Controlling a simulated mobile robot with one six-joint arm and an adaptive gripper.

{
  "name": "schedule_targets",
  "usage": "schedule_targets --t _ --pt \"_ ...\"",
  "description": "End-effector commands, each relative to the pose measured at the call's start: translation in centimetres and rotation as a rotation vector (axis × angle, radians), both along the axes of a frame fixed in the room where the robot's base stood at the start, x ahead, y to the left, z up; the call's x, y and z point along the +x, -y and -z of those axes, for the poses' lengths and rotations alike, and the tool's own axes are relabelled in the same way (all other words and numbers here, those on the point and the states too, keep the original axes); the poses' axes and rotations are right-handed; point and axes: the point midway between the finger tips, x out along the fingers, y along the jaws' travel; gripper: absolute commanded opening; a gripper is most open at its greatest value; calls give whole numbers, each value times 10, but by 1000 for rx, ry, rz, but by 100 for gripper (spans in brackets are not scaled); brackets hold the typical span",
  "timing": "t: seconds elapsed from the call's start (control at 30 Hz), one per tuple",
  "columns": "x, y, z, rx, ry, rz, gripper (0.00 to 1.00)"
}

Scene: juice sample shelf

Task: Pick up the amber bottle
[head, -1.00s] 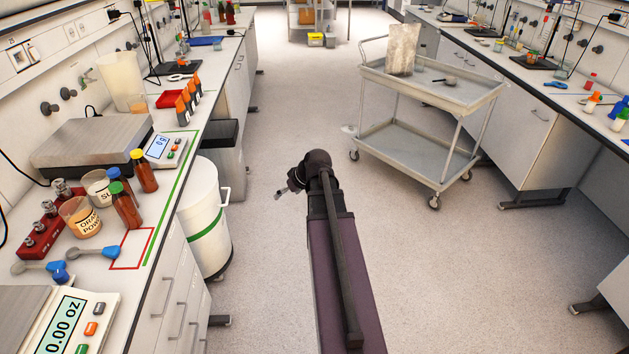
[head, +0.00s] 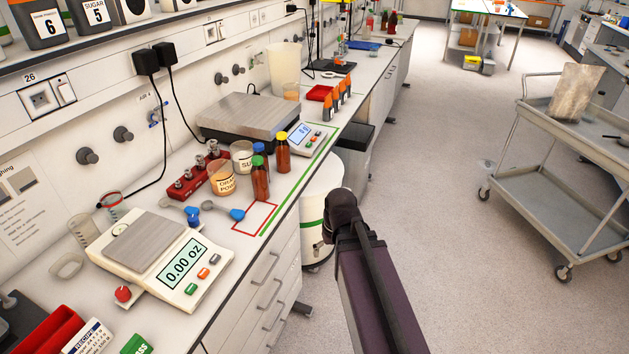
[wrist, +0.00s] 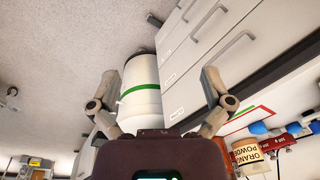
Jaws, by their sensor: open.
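Three amber bottles stand upright and close together on the left bench in the head view. One has a yellow cap (head: 283,157), one a green cap (head: 260,182), and one a blue cap (head: 262,152), partly hidden behind the others. My gripper (wrist: 160,82) is open and empty in the wrist view, with its fingers spread wide. It is over the aisle beside the bench, apart from the bottles. In the head view my arm mostly hides it. No amber bottle is clear in the wrist view.
Beside the bottles are an orange powder beaker (head: 222,180), a sugar beaker (head: 242,160), a red rack (head: 186,186) and blue scoops (head: 235,214). A scale (head: 165,262) stands nearer. A white bin (head: 318,205) stands below the bench edge; a cart (head: 545,190) stands right.

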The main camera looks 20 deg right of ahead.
Motion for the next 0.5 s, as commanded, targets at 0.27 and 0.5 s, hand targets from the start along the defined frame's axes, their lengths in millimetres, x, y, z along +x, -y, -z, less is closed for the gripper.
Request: schedule_targets --t 0.27,0.5 --pt "-20 -35 1 -70 -51 -8 100" --pt "-24 -40 1 -86 -61 -6 100"
